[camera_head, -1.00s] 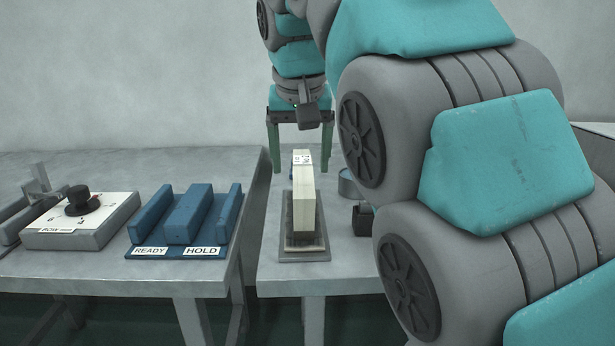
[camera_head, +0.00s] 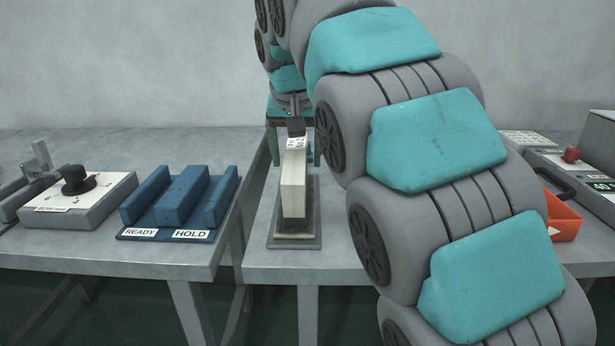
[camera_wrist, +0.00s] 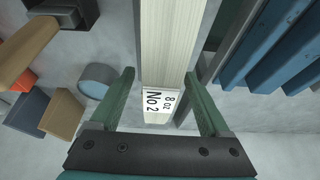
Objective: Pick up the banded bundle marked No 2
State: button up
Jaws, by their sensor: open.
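In the wrist view my gripper (camera_wrist: 160,80) is open, with one green finger on each side of the bundle. A gap shows at the left finger; contact at the right finger is unclear.
A blue cradle (camera_head: 221,199) marked READY and HOLD and a dial box (camera_head: 100,202) stand on the left table. An orange bin (camera_head: 563,218) stands at right. A round grey-blue container (camera_wrist: 97,78) and boxes lie left of my gripper in the wrist view.

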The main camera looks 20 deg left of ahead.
jog(key=shift+w+f, duration=0.25)
jog(key=shift+f, duration=0.35)
jog(key=shift+a, duration=0.1)
jog(key=shift+c, duration=0.2)
grip_shut()
dwell(0.7)
